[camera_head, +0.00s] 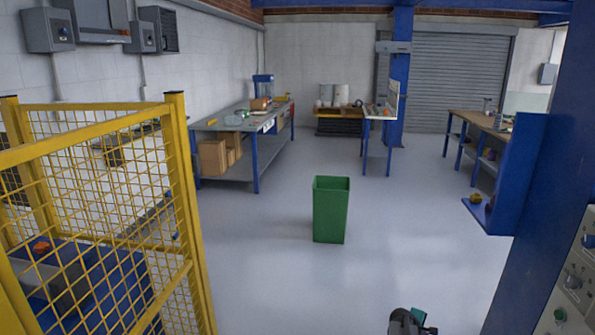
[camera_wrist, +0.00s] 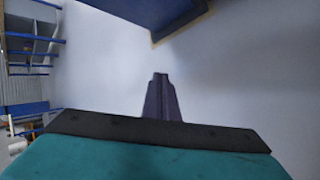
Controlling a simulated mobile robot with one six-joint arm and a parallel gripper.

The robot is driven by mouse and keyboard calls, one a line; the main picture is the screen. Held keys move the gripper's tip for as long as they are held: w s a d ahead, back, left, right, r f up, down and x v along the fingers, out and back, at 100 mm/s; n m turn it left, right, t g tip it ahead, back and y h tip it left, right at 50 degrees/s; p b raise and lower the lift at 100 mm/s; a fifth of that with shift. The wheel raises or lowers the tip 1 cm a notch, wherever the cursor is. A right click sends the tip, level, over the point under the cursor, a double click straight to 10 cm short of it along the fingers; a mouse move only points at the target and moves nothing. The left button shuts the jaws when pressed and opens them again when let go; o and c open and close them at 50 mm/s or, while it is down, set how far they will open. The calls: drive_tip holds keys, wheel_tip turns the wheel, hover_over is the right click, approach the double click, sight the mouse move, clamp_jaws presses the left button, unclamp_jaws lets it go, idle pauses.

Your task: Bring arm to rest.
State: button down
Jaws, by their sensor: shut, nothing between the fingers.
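My gripper (camera_wrist: 160,78) shows in the wrist view as two dark fingers pressed together, shut and empty, pointing away over the bare grey floor. A dark and teal part of my arm shows at the bottom edge of the head view, right of the middle. The rest of the arm is out of that view. Nothing touches the fingers.
A green bin (camera_head: 331,210) stands alone on the open floor. A yellow mesh fence (camera_head: 100,190) is at the left, workbenches (camera_head: 215,124) behind it. A blue post (camera_head: 535,200) and a control panel (camera_head: 570,280) are close at the right.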

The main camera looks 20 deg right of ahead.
drive_tip(key=w+a+f+n+y, duration=0.15)
drive_tip(key=a+f, duration=0.25)
drive_tip(key=a, duration=0.5)
drive_tip(key=w+a+f, duration=0.3)
drive_tip(key=a, duration=0.6)
drive_tip(key=s+a+f+y, duration=0.15)
drive_tip(key=a+f, duration=0.25)
drive_tip(key=a, duration=0.6)
drive_tip(key=s+a+f+y, duration=0.1)
drive_tip(key=s+a+f, duration=0.15)
drive_tip(key=a, duration=0.75)
drive_tip(key=s+a+f+m+g+y, duration=0.1)
drive_tip(key=s+a+m+g+y, duration=0.3)
drive_tip(key=s+a, duration=1.8)
drive_tip(key=s+m+g, duration=0.2)
drive_tip(key=shift+g, duration=0.3)
drive_tip(key=shift+d+m, duration=0.15)
drive_tip(key=shift+m, duration=0.1)
